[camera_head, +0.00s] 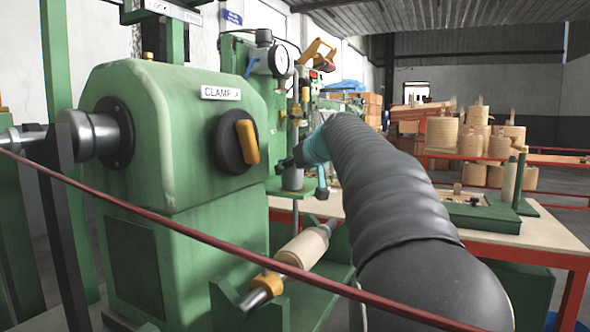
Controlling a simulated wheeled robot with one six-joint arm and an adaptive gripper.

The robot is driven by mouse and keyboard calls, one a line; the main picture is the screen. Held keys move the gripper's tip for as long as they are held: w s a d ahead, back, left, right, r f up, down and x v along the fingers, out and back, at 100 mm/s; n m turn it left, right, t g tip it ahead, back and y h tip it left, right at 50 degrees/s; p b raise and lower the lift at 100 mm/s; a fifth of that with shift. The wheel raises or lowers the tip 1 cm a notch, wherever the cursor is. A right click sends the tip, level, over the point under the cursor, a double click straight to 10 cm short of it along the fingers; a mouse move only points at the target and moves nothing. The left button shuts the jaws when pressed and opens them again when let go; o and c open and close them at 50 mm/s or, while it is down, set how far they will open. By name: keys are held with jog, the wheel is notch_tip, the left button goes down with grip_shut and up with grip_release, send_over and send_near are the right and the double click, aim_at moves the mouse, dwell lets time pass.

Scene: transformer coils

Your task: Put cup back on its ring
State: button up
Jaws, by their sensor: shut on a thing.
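My gripper (304,177), dark with a teal wrist, is at the end of my black-sleeved arm, beside the green clamp machine. It appears shut on a small grey cup (292,179), which looks upright in front of the green machine behind. My wrist and fingers hide part of the cup and the grip. I cannot make out the cup's ring in this view.
The green clamp machine (165,140) with a black and yellow knob (240,142) fills the left. A red rail (190,235) crosses the foreground. A pale roller (303,248) lies below my gripper. A red-framed table (500,238) and wound coils (475,140) stand to the right.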

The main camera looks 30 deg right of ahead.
jog(key=shift+f, duration=0.1)
jog(key=shift+f, duration=0.15)
jog(key=o, duration=1.3)
jog(key=shift+r, duration=0.2)
jog(key=shift+s+r, duration=0.1)
jog(key=shift+r, duration=0.05)
jog(key=v, duration=1.1)
jog(key=shift+s+b, duration=0.35)
jog(key=shift+d+r, duration=0.1)
